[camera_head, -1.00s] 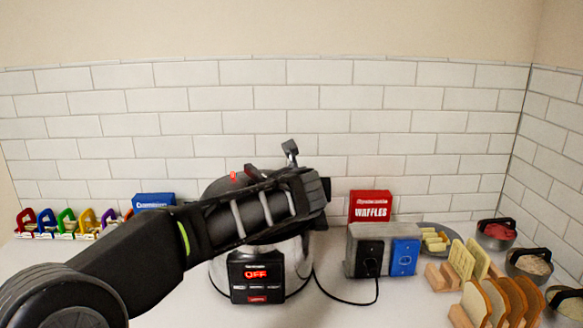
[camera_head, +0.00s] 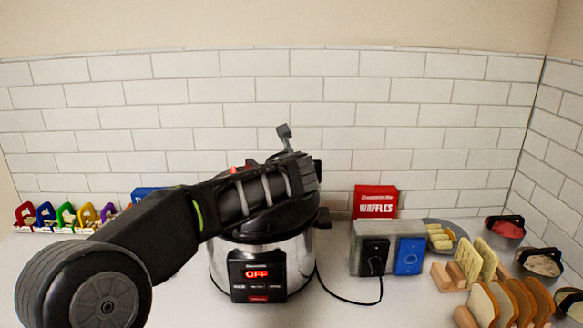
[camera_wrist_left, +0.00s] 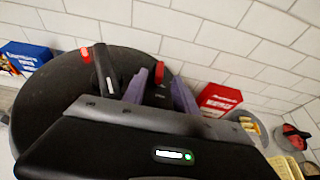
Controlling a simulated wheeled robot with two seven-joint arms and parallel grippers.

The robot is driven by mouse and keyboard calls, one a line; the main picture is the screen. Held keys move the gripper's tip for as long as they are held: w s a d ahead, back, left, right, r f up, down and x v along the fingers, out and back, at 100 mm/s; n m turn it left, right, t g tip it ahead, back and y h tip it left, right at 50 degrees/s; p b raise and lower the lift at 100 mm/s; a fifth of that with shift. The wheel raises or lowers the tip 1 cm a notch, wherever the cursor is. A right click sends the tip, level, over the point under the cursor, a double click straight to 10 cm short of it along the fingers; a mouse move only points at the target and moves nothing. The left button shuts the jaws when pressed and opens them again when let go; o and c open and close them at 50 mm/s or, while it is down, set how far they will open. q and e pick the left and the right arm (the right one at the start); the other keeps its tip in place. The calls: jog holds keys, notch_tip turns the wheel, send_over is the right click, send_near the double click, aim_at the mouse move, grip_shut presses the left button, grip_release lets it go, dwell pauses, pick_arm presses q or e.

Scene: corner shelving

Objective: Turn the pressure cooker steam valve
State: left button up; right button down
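The pressure cooker (camera_head: 215,262) stands on the counter, silver with a black lid and a front panel reading OFF. My left arm crosses in front of its lid in the head view, hiding much of the top. In the left wrist view the dark round lid (camera_wrist_left: 45,105) lies beneath my left gripper (camera_wrist_left: 160,82). Its two purplish fingers are apart, over the lid, with a dark part showing between them; I cannot tell whether they touch it. A small red part (camera_wrist_left: 84,54) shows on the lid, left of the fingers. I cannot tell which part is the steam valve. My right gripper is not in view.
A toaster (camera_head: 362,238) with a cord stands right of the cooker, with a red waffles box (camera_head: 375,202) behind. Bread slices (camera_head: 505,300) and bowls fill the right side. Coloured clip-like items (camera_head: 65,215) line the back left. A tiled wall is behind.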

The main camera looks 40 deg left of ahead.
pick_arm(q)
jog(key=x, duration=0.4)
jog(key=shift+w+a+f+p, duration=0.1)
jog(key=shift+p, duration=0.2)
jog(key=shift+c, duration=0.5)
grip_shut()
